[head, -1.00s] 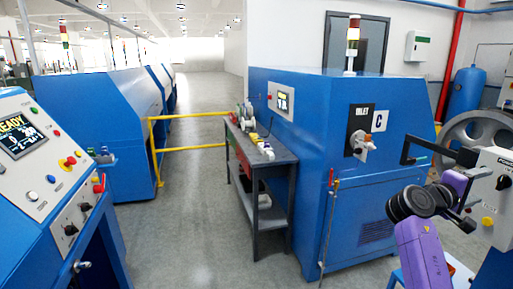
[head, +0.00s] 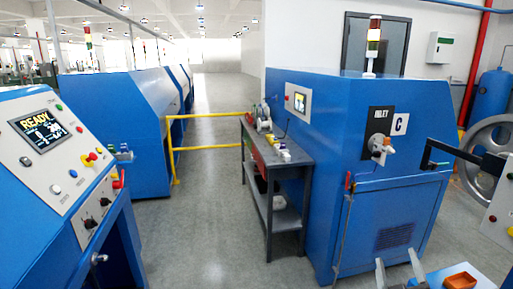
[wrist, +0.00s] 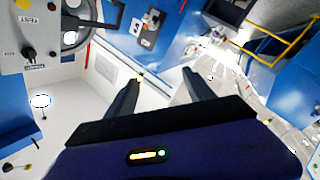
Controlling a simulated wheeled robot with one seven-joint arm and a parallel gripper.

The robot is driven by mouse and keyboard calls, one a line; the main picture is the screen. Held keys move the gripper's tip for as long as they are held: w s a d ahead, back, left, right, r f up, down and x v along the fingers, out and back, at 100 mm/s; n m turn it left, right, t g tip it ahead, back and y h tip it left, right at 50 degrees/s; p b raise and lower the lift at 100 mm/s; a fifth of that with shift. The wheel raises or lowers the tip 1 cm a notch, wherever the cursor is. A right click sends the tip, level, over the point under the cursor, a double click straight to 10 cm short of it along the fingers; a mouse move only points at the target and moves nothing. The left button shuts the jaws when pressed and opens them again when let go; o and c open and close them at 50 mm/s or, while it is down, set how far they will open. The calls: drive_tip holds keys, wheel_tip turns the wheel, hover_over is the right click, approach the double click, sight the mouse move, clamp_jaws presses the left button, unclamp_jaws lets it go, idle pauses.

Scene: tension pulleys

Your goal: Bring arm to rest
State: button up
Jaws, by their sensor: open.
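My gripper (wrist: 160,84) shows in the wrist view with two dark fingers spread apart and nothing between them. Its purple body fills the bottom of that view. In the head view only two grey fingertips of my gripper (head: 398,268) rise at the bottom edge, apart and empty. They are in front of the blue machine (head: 375,215) marked C.
A grey bench (head: 285,160) with small parts stands left of the machine. A yellow rail (head: 215,147) and a control console (head: 60,150) are farther left. An orange tray (head: 461,281) and a black handle (head: 465,155) are at the right. The aisle floor is clear.

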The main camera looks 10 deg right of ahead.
drive_tip(key=s+a+f+m+t+y, duration=0.1)
drive_tip(key=s+a+f+y, duration=0.1)
drive_tip(key=s+a, duration=0.55)
drive_tip(key=s+a+f+m+y, duration=0.1)
drive_tip(key=s+a+f+y, duration=0.3)
drive_tip(key=s, duration=0.7)
drive_tip(key=s+a+g+y, duration=0.1)
drive_tip(key=s+a, duration=0.2)
drive_tip(key=s, duration=0.7)
drive_tip(key=s+a+f+g, duration=0.1)
drive_tip(key=s+a, duration=0.3)
drive_tip(key=s, duration=0.6)
drive_tip(key=shift+s+m+g+y+b, duration=0.35)
drive_tip(key=shift+s+m+g+y, duration=0.05)
drive_tip(key=shift+g, duration=0.4)
